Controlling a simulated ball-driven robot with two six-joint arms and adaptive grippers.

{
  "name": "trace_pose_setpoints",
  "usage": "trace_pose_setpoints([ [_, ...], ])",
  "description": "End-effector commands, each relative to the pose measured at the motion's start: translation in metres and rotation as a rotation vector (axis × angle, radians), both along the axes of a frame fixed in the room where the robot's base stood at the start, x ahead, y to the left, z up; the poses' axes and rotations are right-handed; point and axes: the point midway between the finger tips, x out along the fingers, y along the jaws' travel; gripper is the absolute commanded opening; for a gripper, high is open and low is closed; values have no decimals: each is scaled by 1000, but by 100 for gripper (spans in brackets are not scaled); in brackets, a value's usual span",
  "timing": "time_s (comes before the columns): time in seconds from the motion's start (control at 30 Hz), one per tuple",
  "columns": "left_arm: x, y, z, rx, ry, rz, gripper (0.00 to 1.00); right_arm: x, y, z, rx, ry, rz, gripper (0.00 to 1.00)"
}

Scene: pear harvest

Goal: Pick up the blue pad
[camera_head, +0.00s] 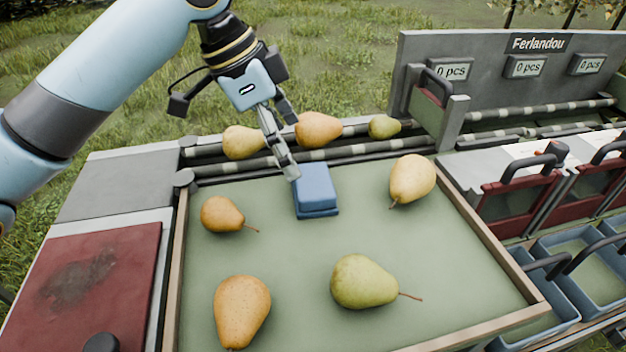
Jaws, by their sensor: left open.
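The blue pad (315,189) is a small block lying on the green tray (285,255), near its far edge and left of the middle. My left gripper (289,150) comes in from the upper left, above the far edge of the tray. It is open, and one fingertip appears close to the upper left corner of the pad. I cannot tell whether it touches the pad. Nothing is held between the fingers. My right gripper is not in view.
Several pears lie on the tray, among them a small brown pear (221,214) left of the pad and a yellow pear (412,179) to its right. More pears, including an orange one (318,129), sit on the rollers behind. A dark red panel (80,285) is at left, blue bins (580,262) at right.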

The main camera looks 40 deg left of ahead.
Motion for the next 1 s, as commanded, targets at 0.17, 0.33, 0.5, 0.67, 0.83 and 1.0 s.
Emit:
trace_pose_setpoints([
  [0.17, 7, -7, -23, -2, 0, 1, 100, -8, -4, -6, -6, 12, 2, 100],
  [0.33, 12, -13, -36, -3, 0, 1, 100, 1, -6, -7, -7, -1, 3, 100],
  [0.5, 22, -22, -61, -3, 2, 1, 100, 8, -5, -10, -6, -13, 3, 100],
  [0.67, 25, -24, -72, 1, 0, 0, 100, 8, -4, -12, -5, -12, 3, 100],
  [0.83, 26, -24, -72, 2, -1, 0, 100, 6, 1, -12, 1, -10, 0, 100],
  [1.0, 26, -24, -72, 2, 0, -1, 83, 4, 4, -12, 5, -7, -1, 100],
])
